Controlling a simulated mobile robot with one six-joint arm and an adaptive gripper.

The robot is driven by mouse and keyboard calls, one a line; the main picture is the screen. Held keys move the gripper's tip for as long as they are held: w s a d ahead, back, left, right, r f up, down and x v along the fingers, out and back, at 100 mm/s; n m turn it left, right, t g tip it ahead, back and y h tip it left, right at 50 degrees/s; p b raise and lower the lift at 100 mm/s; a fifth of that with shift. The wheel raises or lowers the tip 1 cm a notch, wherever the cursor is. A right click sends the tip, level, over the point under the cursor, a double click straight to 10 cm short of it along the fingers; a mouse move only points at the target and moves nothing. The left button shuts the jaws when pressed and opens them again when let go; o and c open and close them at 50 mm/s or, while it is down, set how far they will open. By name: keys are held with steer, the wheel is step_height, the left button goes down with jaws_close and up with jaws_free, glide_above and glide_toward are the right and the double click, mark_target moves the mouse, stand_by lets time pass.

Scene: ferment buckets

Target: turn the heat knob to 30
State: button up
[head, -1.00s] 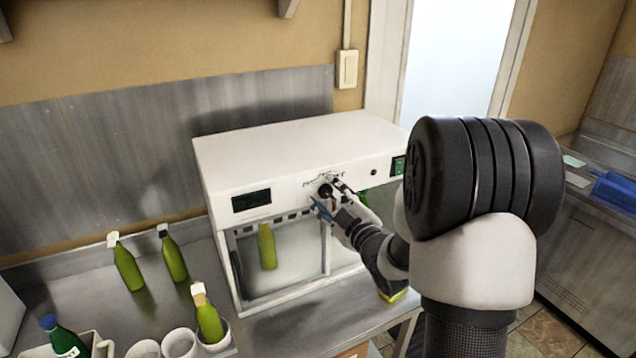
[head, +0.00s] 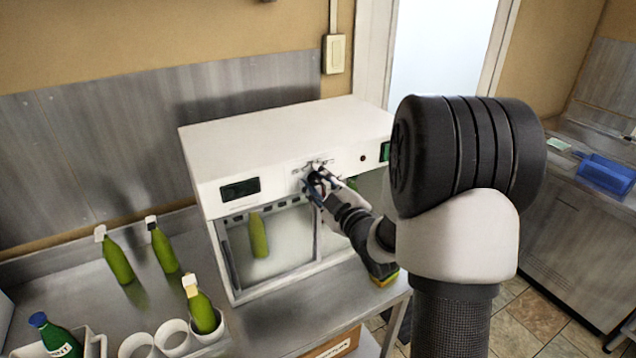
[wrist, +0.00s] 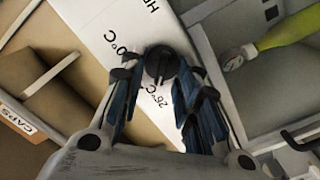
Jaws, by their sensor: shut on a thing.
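The heat knob (wrist: 160,62) is round and black with a pale pointer line, on the white front panel of the heated cabinet (head: 280,140). In the wrist view, blue-padded fingers of my gripper (wrist: 160,82) stand on both sides of the knob and are shut on it. The markings "26°C" and a partly hidden "…0°C" show beside it. The knob's exact setting is hard to tell. In the head view, my gripper (head: 316,184) is at the panel and mostly hides the knob. A dark display (head: 240,189) is left of it, with no readable number.
Green bottles (head: 116,258) and white cups (head: 172,338) stand on the steel counter at left. Another green bottle (head: 258,236) shows behind the cabinet's glass. A green switch (head: 385,151) is right of the knob. A blue bin (head: 606,174) sits at far right.

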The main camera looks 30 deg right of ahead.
steer(key=shift+m+b, duration=0.3)
steer(key=shift+m, duration=0.1)
steer(key=shift+c, duration=0.3)
steer(key=m, duration=0.2)
steer(key=m+b, duration=0.1)
steer(key=shift+d+r+m+b, duration=0.1)
steer(key=shift+d+m+b, duration=0.1)
steer(key=shift+m+b, duration=0.15)
steer(key=m, duration=0.5)
steer(key=shift+d+r, duration=0.1)
steer(key=shift+d, duration=0.1)
steer(key=m, duration=0.4)
steer(key=shift+d, duration=0.15)
steer(key=m+p, duration=0.1)
steer(key=m, duration=0.3)
steer(key=shift+d, duration=0.15)
steer(key=shift+w+m, duration=0.1)
steer(key=shift+m, duration=0.25)
steer(key=o, duration=0.9)
steer(key=shift+o, duration=0.3)
steer(key=shift+f, duration=0.2)
